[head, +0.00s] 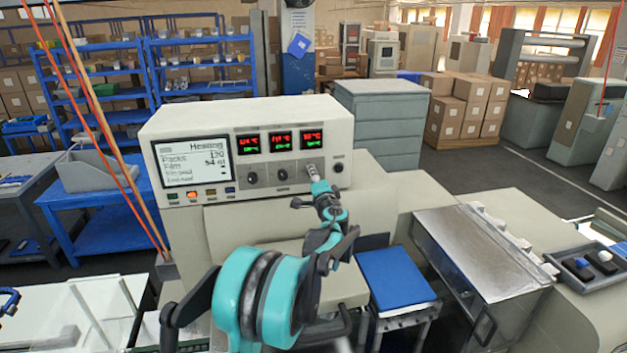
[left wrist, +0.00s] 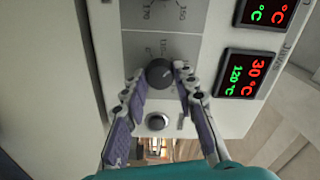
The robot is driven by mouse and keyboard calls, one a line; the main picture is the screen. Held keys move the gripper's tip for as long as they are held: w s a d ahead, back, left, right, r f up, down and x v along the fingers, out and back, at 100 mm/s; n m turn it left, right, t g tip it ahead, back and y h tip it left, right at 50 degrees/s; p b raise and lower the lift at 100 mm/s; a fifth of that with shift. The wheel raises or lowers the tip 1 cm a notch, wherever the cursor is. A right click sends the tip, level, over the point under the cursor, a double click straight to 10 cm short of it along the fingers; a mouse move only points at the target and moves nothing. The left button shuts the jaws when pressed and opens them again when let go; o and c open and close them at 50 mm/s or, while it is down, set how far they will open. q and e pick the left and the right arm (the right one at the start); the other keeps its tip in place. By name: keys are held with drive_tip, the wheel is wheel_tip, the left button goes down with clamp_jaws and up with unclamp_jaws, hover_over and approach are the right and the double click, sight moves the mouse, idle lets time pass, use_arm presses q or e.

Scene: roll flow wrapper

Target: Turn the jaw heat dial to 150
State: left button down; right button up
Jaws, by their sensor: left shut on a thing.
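The control panel (head: 245,150) is a cream box with a screen and three small displays. The jaw heat dial (left wrist: 159,73) is a dark round knob below the right-hand display (head: 312,140). In the left wrist view this display (left wrist: 246,77) reads 30 °C in red and 120 °C in green. My left gripper (head: 314,172) is at the dial, its fingers closed on the knob from both sides. In the head view the fingers mostly hide the dial. The dial's scale is largely covered, so its exact setting cannot be read. My right gripper is not in view.
Two more dials (head: 252,178) (head: 283,175) sit left of the gripped one. A dark round button (left wrist: 156,122) lies just beyond it.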

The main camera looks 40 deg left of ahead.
use_arm(q)
drive_tip(key=m+b, duration=0.2)
drive_tip(key=m, duration=1.7)
drive_tip(key=shift+m+b, duration=0.3)
drive_tip(key=shift+b, duration=0.05)
drive_tip(key=shift+m, duration=0.3)
drive_tip(key=c, duration=1.2)
unclamp_jaws()
drive_tip(key=v, duration=1.2)
drive_tip(key=shift+d, duration=0.1)
